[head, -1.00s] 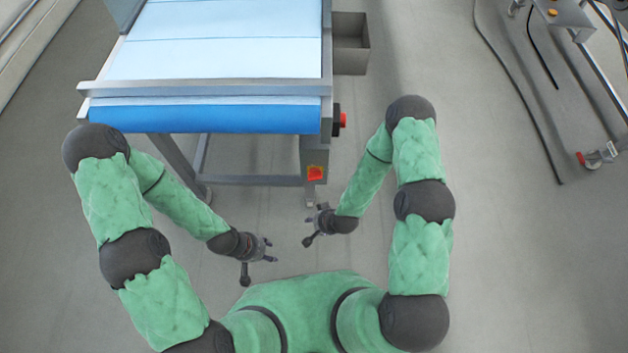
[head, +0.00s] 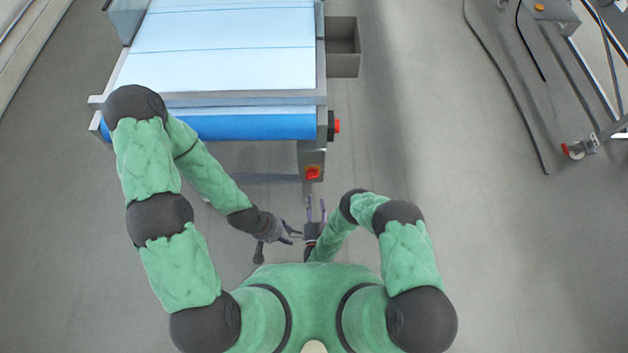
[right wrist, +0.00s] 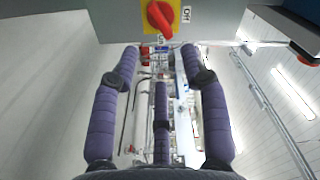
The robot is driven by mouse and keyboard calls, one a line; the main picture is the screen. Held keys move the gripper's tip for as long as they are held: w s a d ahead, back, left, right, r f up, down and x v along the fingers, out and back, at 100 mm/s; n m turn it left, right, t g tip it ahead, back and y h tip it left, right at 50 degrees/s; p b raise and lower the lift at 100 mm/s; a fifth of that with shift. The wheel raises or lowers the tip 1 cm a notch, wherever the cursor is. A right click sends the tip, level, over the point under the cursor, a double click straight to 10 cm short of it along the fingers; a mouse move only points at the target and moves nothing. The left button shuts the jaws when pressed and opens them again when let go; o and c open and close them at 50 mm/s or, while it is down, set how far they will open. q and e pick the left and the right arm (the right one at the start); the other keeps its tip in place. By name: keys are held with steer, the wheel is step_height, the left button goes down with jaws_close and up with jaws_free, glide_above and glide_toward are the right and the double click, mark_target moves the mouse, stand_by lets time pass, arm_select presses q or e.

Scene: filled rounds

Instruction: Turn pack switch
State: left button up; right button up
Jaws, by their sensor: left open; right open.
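The pack switch is a red rotary knob (right wrist: 160,18) on a yellow plate, on a grey box under the conveyor's right front corner. It also shows in the head view (head: 313,172). An OFF label is at its right in the wrist view, and another label below is partly legible. The handle slants down towards the lower label. My right gripper (head: 316,207) is open and empty, with fingers pointing at the box from the near side. In the wrist view the switch lies beyond the fingertips, apart from them. My left gripper (head: 293,235) is open, below and left of it.
The conveyor (head: 225,98) with a blue belt stands ahead. A red button (head: 337,126) sticks out at its right side. A grey bin (head: 342,48) is behind that. A metal frame (head: 590,90) stands far right. The floor between is clear.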

mark_target(312, 174)
steer(key=w+b, duration=0.2)
steer(key=w, duration=0.8)
jaws_close()
